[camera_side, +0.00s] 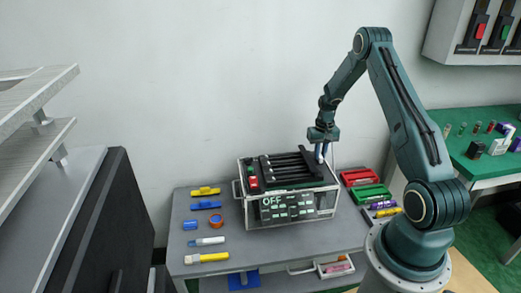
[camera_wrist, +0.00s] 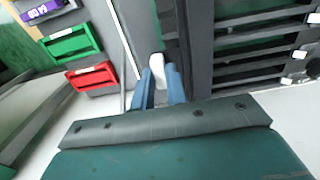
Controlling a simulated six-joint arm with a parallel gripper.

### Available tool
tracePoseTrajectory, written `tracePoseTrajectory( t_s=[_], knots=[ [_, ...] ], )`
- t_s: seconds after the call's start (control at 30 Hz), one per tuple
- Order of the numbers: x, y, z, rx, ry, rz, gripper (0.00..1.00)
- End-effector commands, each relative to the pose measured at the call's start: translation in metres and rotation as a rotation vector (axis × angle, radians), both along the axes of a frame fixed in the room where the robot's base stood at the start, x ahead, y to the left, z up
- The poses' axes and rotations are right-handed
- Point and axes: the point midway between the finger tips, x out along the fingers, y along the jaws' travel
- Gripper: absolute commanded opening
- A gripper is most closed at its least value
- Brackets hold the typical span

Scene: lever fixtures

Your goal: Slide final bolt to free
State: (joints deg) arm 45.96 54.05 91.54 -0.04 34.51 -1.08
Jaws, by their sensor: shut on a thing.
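The fixture (camera_side: 290,212) is a metal-framed box on the grey table, with an "OFF" panel on its front and several dark bars and slots on top. In the wrist view its slotted top (camera_wrist: 248,48) fills the right side, with white bolt ends at the far right. My gripper (camera_side: 320,156) is at the fixture's back right corner, pointing down. In the wrist view my gripper's blue fingers (camera_wrist: 158,84) are close together around a white bolt handle (camera_wrist: 157,64) at the end of a dark channel. The bolt's shaft is mostly hidden.
A red bin (camera_side: 354,177) and a green bin (camera_side: 371,193) stand right of the fixture. Markers, tape and small blocks lie on the left of the table (camera_side: 185,239). A black cabinet (camera_side: 105,225) stands at the left. Space above the fixture is clear.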

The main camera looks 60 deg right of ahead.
Motion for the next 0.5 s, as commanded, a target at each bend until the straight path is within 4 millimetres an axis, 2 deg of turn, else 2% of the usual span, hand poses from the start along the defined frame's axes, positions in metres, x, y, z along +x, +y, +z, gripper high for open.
tracePoseTrajectory(
  t_s=[0.2,0.5],
  knots=[
    [-0.024,-0.025,0.0,-0.003,-0.001,-0.006,0.0],
    [-0.03,-0.031,0.0,-0.006,0.0,-0.006,0.0]
  ],
)
